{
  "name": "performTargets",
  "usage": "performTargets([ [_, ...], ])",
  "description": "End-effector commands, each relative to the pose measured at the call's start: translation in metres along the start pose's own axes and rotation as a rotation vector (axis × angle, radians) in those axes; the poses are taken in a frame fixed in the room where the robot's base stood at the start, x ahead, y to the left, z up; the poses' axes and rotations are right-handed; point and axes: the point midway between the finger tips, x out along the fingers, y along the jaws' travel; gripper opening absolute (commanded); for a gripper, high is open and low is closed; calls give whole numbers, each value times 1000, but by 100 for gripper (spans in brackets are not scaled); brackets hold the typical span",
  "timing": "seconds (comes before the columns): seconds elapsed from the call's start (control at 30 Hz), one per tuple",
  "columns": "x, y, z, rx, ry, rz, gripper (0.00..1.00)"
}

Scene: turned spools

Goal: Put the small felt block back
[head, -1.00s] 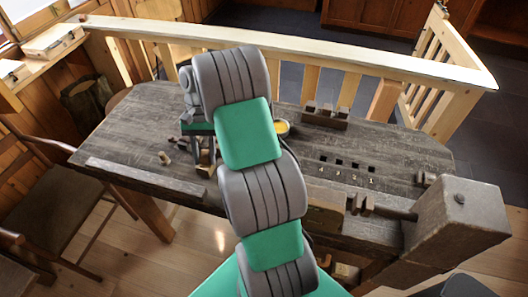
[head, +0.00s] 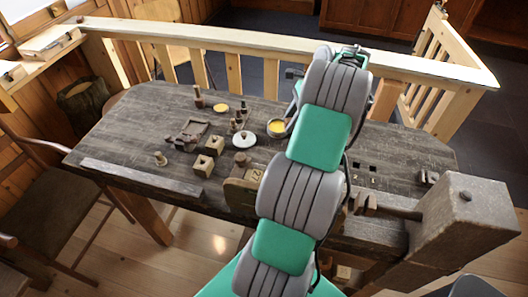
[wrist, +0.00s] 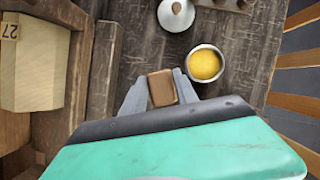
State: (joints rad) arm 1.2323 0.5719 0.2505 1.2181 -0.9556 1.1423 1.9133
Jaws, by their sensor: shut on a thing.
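My gripper (wrist: 161,91) is shut on a small brown block (wrist: 162,87), which I take to be the felt block. It sits between the two grey fingertips in the wrist view, over the dark wooden bench. I cannot tell its height above the bench. A small round pot of yellow stuff (wrist: 205,64) is just beyond the right fingertip; it also shows in the head view (head: 277,128). In the head view my arm hides the gripper and the block.
A pale block marked 27 (wrist: 32,62) stands left in the wrist view. A white knobbed lid (head: 244,141), a tray (head: 190,135), holed blocks (head: 203,166) and a spool (head: 160,158) stand on the bench (head: 125,125). Two square holes (head: 365,167) show right of my arm.

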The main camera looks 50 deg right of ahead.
Motion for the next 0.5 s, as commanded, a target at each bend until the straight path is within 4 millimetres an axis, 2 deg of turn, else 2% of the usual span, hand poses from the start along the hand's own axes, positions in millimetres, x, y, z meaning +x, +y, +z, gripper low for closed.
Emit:
performTargets([
  [0.03,15,1,11,-5,0,1,3],
  [0.13,36,4,32,-5,0,2,3],
  [0.2,57,5,37,-2,-1,5,3],
  [0.3,78,5,44,-2,0,2,3],
  [0.5,102,6,51,-2,0,3,3],
])
